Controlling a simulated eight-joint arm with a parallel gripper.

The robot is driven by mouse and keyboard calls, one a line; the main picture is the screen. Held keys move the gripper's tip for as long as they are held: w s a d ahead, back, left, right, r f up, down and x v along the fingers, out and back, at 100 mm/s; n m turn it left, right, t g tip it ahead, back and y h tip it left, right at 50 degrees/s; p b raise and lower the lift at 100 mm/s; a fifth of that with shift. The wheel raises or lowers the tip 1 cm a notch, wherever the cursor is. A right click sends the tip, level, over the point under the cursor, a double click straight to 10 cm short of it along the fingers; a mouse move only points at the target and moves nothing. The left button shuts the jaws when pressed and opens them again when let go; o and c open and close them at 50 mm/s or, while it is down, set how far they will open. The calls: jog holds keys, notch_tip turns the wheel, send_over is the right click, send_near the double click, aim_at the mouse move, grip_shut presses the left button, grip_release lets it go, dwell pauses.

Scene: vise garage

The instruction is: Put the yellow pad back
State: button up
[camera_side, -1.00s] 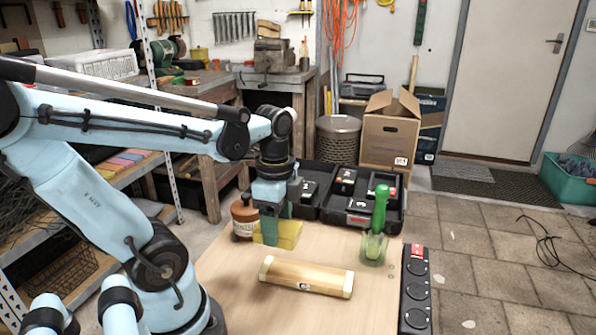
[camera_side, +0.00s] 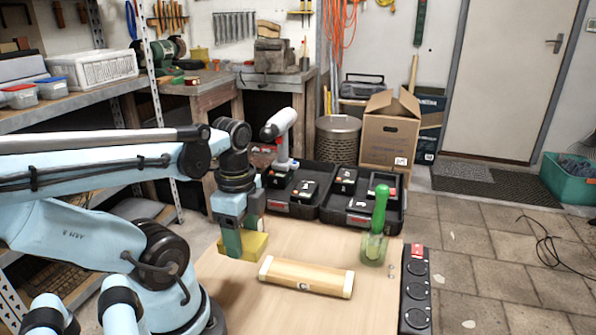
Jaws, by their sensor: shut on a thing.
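The yellow pad (camera_side: 257,246) is at the left part of the light wooden table top (camera_side: 240,292), behind and left of a wooden block with pale ends (camera_side: 306,277). My gripper (camera_side: 242,236) points down with its dark green fingers at the pad and is shut on it. The fingers cover the pad's middle and left part. I cannot tell whether the pad's underside touches the table.
A green-handled brush (camera_side: 378,225) stands at the table's right. A black power strip (camera_side: 416,290) lies along the right edge. Open black cases (camera_side: 335,200) with tools lie behind the table, with a white and red tool (camera_side: 281,135) upright there. Table front is clear.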

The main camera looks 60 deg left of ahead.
jog(key=s+a+f, duration=0.1)
jog(key=a, duration=0.1)
jog(key=s+a+f, duration=0.1)
jog(key=a+f, duration=0.1)
jog(key=a, duration=0.1)
jog(key=s+a+f, duration=0.1)
jog(key=a, duration=0.1)
jog(key=shift+a+f, duration=0.2)
jog(key=shift+f, duration=2.2)
jog(key=shift+f, duration=0.15)
jog(key=o, duration=1)
jog(key=shift+r, duration=6.05)
jog(key=w+d+n+t, duration=0.2)
jog(key=w+d+n, duration=0.1)
jog(key=w+d, duration=0.2)
jog(key=w+d+n+t, duration=0.2)
jog(key=w+d+n, duration=0.1)
jog(key=w+d, duration=0.2)
jog(key=w+d+r+n+t, duration=0.1)
jog(key=w+d+n+t, duration=0.2)
jog(key=w+d, duration=0.3)
jog(key=shift+w, duration=0.5)
